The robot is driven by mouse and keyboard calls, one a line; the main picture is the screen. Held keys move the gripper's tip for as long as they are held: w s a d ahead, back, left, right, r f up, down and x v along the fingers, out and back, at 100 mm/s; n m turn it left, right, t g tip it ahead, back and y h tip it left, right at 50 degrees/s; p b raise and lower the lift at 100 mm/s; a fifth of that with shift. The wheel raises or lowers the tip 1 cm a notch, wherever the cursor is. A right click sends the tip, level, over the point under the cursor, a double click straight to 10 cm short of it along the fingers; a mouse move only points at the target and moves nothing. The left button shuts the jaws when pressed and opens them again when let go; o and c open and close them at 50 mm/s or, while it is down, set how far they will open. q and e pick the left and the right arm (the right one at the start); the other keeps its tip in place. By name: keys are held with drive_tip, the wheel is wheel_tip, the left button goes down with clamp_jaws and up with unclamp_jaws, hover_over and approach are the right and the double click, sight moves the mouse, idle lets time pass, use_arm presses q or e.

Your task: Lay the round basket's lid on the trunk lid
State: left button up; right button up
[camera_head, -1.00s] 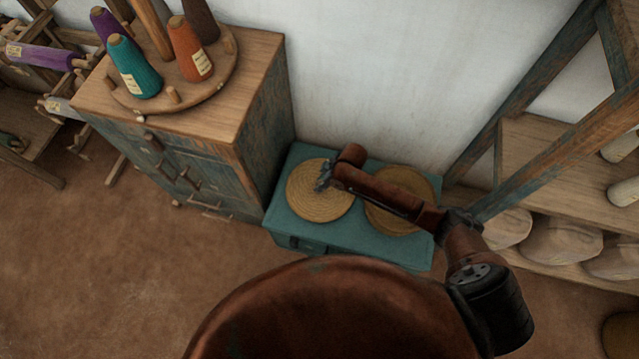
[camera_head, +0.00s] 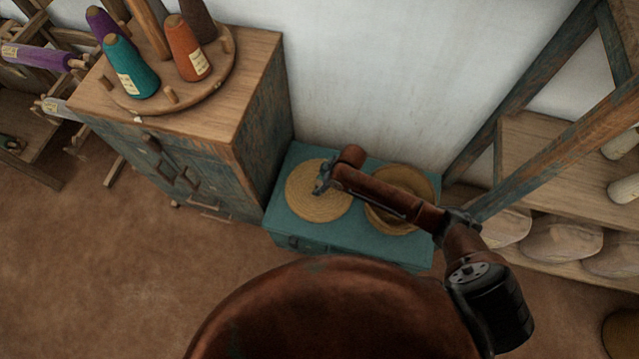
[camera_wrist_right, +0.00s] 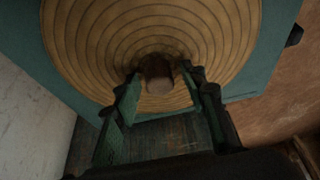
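The round basket's lid (camera_head: 316,205) is a tan coiled disc on the left part of the teal trunk's lid (camera_head: 345,243). It appears to lie flat. The round basket (camera_head: 424,183) is beside it on the right, partly hidden by my right arm; a rim and darker inside show. My right gripper (camera_head: 322,178) is over the basket lid's middle. In the right wrist view its fingers (camera_wrist_right: 160,78) stand apart on either side of the lid's brown knob (camera_wrist_right: 157,72), with small gaps visible. My left gripper is out of view.
A wooden cabinet (camera_head: 250,140) stands left of the trunk, with thread cones on a round board (camera_head: 170,100). A white wall (camera_head: 380,80) is behind. A shelf frame (camera_head: 540,75) with pale bundles (camera_head: 565,240) is to the right. The floor in front on the left is clear.

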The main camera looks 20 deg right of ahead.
sight(319, 183)
drive_tip(key=p+v, duration=0.2)
drive_tip(key=v, duration=0.2)
drive_tip(key=shift+d+r, duration=0.1)
drive_tip(key=shift+r, duration=0.3)
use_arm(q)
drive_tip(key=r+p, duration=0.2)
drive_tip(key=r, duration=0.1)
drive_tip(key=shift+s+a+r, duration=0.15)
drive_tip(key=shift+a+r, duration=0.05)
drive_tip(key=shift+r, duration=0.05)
use_arm(e)
drive_tip(key=v, duration=0.7)
drive_tip(key=shift+s+d+r, duration=0.15)
drive_tip(key=shift+s+r, duration=0.05)
